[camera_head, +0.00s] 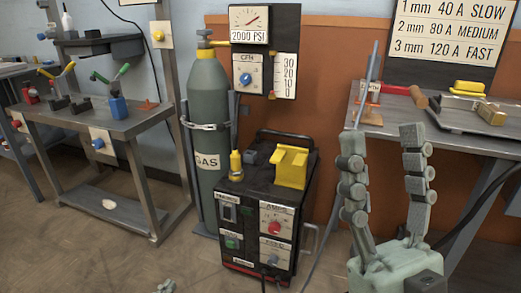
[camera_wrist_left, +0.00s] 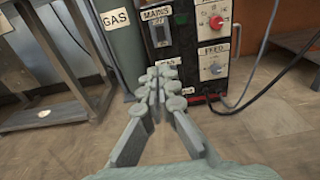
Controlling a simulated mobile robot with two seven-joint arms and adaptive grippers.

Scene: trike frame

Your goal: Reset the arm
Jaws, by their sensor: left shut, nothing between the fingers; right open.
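My right gripper (camera_head: 382,138) stands at the lower right of the head view, fingers pointing up and spread wide apart, with nothing between them. It is in front of the right-hand bench. Only the tips of my left gripper (camera_head: 167,286) show at the bottom edge of the head view, low over the floor. In the left wrist view my left gripper (camera_wrist_left: 160,75) has its fingers together at the tips and is empty. It points toward the lower front of the black welding machine (camera_head: 268,205), whose front panel also shows in the left wrist view (camera_wrist_left: 175,60).
A grey gas cylinder (camera_head: 208,110) stands left of the welder, below a pressure gauge (camera_head: 250,25). A yellow holder (camera_head: 291,167) sits on the welder. A metal shelf bench (camera_head: 130,122) with tools stands left, another bench (camera_head: 455,139) right. Floor (camera_head: 60,240) at lower left is clear.

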